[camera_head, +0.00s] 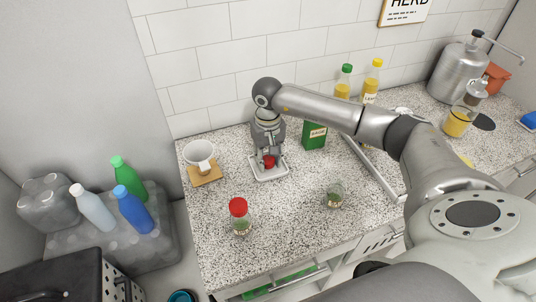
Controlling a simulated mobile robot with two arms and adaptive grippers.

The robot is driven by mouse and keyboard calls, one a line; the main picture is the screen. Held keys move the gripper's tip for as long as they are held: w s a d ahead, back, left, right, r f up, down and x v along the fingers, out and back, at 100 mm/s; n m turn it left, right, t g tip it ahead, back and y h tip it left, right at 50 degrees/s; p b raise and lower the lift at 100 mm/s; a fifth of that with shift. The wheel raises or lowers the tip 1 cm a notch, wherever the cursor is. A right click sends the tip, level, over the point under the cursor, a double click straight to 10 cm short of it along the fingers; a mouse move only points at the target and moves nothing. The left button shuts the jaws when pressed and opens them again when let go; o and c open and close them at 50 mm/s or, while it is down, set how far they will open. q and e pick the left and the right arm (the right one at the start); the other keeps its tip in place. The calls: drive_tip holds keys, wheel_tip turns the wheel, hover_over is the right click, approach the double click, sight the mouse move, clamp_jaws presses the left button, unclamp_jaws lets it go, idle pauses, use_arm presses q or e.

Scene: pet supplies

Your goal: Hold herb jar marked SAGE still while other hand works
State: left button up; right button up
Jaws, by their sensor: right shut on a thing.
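My right gripper (269,158) points down and is shut on a small red lid-like thing (269,162). It is over a small white tray (268,175) on the speckled counter; whether the red thing touches the tray is unclear. A clear jar with a red lid and green contents (240,217) stands upright in front, apart from the gripper. A clear jar with dark green contents and no red lid visible (335,194) stands to the right. Neither label can be read, so I cannot tell which is SAGE. My left gripper is not in view.
A green box (314,135) and yellow bottles (370,82) stand behind my right arm. A steel canister (459,68) is at far right. The counter's front middle (286,222) is clear.

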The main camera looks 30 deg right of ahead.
drive_tip(key=shift+f, duration=0.2)
drive_tip(key=shift+f, duration=0.1)
drive_tip(key=shift+f, duration=0.1)
drive_tip(key=o, duration=0.8)
drive_tip(key=shift+o, duration=0.2)
